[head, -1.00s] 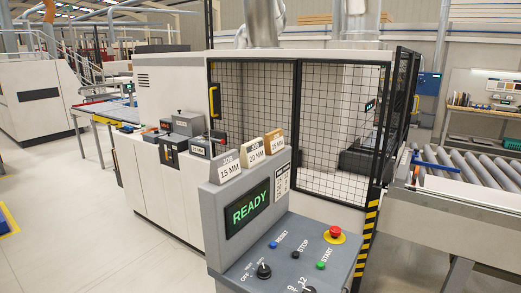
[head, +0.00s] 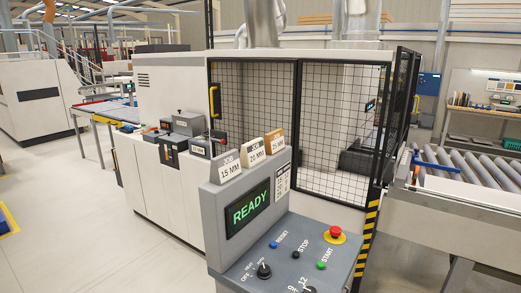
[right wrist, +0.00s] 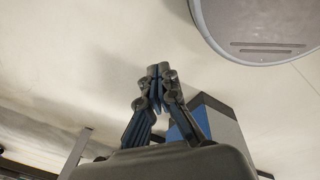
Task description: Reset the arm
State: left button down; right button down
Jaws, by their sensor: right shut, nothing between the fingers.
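My right gripper (right wrist: 158,72) shows in the right wrist view. Its two fingers are shut against each other with nothing between them, over pale floor. Neither of my arms shows in the head view, and my left gripper is in no view. The grey control console (head: 252,228) stands front and centre in the head view. Its green display (head: 248,209) reads READY. On its top are a blue RESET button (head: 273,244), a black STOP button (head: 296,254), a green START button (head: 321,265), a red emergency stop (head: 336,232) and a black selector knob (head: 264,271).
Job cards marked 15 MM (head: 229,165), 20 MM and 25 MM stand on the console. Behind it is the machine with a mesh guard (head: 255,115). A roller conveyor (head: 470,168) is at the right. Open floor (head: 95,225) lies at the left.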

jog(key=a+y, duration=0.1)
jog(key=a, duration=0.8)
notch_tip(320, 180, down, 10)
jog(key=d+b, duration=0.1)
jog(key=b, duration=0.8)
jog(key=shift+b, duration=0.35)
jog(key=shift+s+d, duration=0.1)
